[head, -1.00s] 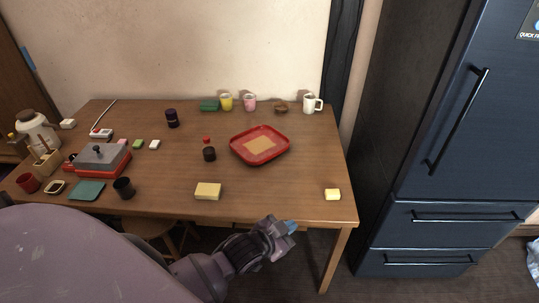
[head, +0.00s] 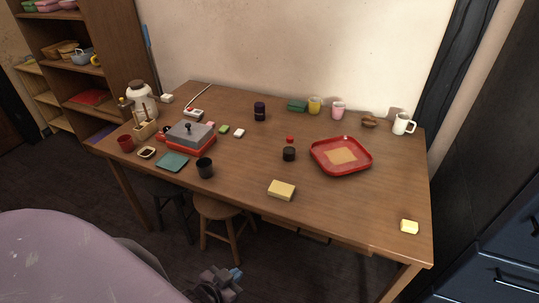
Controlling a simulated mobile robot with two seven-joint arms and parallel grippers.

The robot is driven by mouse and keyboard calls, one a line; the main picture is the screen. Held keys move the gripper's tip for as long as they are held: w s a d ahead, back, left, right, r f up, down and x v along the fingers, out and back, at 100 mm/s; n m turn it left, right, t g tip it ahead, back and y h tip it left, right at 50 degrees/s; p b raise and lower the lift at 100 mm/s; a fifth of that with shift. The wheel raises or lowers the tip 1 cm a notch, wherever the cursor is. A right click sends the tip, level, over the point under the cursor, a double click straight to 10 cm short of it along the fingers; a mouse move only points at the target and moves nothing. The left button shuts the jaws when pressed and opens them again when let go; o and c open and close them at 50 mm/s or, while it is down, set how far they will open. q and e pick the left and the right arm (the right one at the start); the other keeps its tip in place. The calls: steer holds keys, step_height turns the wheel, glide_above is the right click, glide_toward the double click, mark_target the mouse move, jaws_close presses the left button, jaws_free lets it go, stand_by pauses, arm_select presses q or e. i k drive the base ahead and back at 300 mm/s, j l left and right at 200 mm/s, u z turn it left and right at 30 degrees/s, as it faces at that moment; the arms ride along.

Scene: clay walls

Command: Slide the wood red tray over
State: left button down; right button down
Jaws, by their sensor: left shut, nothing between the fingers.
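The red tray (head: 325,162) lies on the right half of the wooden table (head: 350,212), with a tan wood-coloured square (head: 341,156) in its middle. My left gripper (head: 235,276) is low at the bottom of the head view, in front of the table and well apart from the tray. It is shut and empty, with part of it cut off by the frame edge. My right gripper is not in view.
A sauce bottle (head: 289,153) stands just left of the tray. A yellow block (head: 281,190) is in front, a white mug (head: 403,124) and a brown bowl (head: 369,121) behind. Stools (head: 217,208) stand under the table. Bare tabletop lies right and front of the tray.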

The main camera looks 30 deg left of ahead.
mark_target(339, 156)
steer(key=i+j+u, duration=0.15)
steer(key=j+u, duration=0.25)
steer(key=i+j+u, duration=0.1)
steer(key=i+u, duration=0.25)
steer(key=k, duration=0.15)
